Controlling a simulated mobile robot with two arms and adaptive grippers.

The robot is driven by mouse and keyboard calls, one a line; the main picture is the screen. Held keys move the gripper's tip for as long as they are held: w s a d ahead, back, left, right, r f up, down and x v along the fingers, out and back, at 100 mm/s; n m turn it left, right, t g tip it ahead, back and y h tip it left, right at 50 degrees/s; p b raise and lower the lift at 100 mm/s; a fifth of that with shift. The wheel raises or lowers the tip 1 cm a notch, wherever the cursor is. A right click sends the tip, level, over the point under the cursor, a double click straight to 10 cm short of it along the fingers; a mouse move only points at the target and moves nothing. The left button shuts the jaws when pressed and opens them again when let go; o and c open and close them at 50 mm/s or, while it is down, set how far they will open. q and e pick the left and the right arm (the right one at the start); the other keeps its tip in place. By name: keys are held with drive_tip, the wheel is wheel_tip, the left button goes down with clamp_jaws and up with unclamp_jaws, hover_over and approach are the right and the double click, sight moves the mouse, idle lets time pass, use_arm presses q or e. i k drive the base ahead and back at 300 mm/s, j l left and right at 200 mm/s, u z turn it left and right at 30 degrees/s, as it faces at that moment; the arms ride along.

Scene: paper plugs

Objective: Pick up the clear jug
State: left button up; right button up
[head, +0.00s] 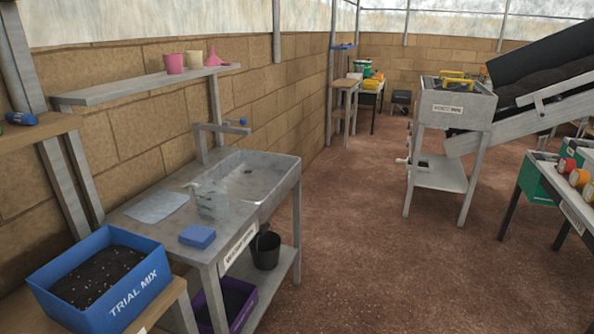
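The clear jug (208,201) stands upright on the grey sink bench (130,217), at the left edge of the sink basin (262,180). It is see-through, and its outline is faint against the bench. Neither of my grippers is in the head view, so nothing is seen touching the jug.
A blue sponge-like block (197,236) lies in front of the jug, and a pale cloth (157,206) lies left of it. A blue soil box (103,283) stands at lower left. A tap (222,128) rises behind the basin. Open reddish floor (365,260) lies to the right.

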sight(210, 198)
drive_tip(key=i+l+u, duration=0.35)
drive_tip(key=i+l, duration=0.45)
drive_tip(key=i, duration=0.05)
